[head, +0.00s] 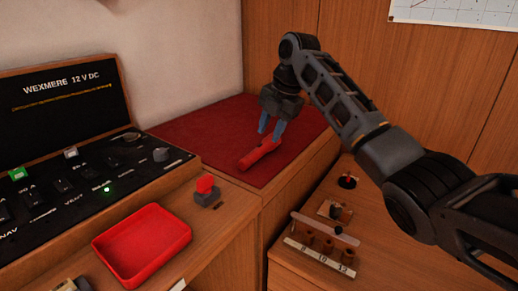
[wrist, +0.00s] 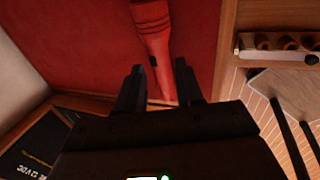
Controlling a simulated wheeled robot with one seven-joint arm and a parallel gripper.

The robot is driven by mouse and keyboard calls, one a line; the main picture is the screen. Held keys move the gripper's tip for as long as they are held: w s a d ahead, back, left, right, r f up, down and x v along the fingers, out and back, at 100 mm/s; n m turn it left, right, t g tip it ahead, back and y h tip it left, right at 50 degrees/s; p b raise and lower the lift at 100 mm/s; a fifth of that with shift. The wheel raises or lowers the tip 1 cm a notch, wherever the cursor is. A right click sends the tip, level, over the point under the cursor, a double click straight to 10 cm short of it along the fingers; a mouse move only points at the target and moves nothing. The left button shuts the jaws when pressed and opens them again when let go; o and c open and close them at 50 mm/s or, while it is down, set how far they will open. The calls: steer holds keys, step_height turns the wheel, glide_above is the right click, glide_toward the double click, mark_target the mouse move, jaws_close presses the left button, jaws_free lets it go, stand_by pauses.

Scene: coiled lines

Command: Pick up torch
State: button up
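The torch (head: 259,154) is red and lies on the dark red mat (head: 205,128) of the raised bench. My gripper (head: 272,130) is above the torch's far right end, pointing down with its two blue-grey fingers apart. In the wrist view, the torch (wrist: 155,45) runs from the top edge down between the two open fingers (wrist: 159,80), with a small dark switch on its side. Its lower end is partly hidden by the gripper body. I cannot tell whether either finger touches it.
A black switch panel (head: 85,190) stands at left. A red tray (head: 143,243) and a red-topped switch (head: 204,188) sit on the lower counter. At right, a rack of brown pegs (head: 325,245) lies below the bench edge. The mat around the torch is clear.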

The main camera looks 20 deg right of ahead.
mark_target(264, 146)
steer(key=x, duration=0.5)
steer(key=shift+w+a+f, duration=0.15)
steer(key=shift+f, duration=0.2)
steer(key=shift+c, duration=0.3)
steer(key=shift+r, duration=0.1)
jaws_close()
